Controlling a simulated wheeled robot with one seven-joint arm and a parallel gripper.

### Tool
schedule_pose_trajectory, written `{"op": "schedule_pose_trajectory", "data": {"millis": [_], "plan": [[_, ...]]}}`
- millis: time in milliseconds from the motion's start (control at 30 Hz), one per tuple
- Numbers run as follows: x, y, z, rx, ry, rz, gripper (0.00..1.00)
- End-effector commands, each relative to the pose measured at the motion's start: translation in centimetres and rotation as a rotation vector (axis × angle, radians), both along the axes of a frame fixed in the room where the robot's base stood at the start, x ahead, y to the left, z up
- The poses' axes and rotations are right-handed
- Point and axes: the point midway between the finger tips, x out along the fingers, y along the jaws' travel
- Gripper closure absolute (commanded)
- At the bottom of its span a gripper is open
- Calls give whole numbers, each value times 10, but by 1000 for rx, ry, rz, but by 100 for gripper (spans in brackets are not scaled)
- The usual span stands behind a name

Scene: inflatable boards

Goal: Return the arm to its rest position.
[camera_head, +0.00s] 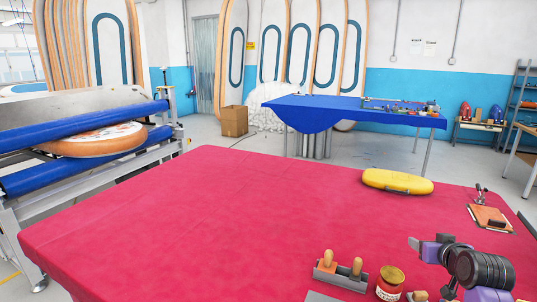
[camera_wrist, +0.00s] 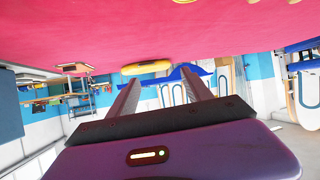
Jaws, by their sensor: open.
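My gripper (camera_wrist: 160,77) shows in the wrist view with its two dark fingers parallel and wide apart. Nothing is between them. The wrist picture is upside down, with the red table along its top. In the head view my gripper (camera_head: 413,243) and my dark, purple-jointed wrist are at the lower right, over the right part of the red table (camera_head: 215,215). The fingers are too small there to tell apart. The rest of my arm is mostly cut off by the lower right corner.
A yellow case (camera_head: 397,182) lies on the table's far side. A wooden-handled tool holder (camera_head: 341,273) and a jar (camera_head: 390,283) stand at the front, left of my wrist. A clipboard-like board (camera_head: 490,219) lies at right. A roller machine (camera_head: 85,150) stands left. The table's middle is clear.

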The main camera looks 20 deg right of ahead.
Motion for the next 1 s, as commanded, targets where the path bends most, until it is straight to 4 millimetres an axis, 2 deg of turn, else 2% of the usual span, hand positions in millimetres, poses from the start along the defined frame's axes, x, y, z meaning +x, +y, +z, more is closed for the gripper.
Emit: {"op": "schedule_pose_trajectory", "data": {"millis": [33, 233, 467, 700, 1000], "plan": [[2, 20, -7, -13, -44, 6, 42], [-3, 98, -18, -77, -220, 27, 42], [-37, 191, -26, -118, -360, 69, 42], [-94, 279, -27, -141, -449, 136, 42], [-179, 369, -15, -147, -484, 266, 42]]}}
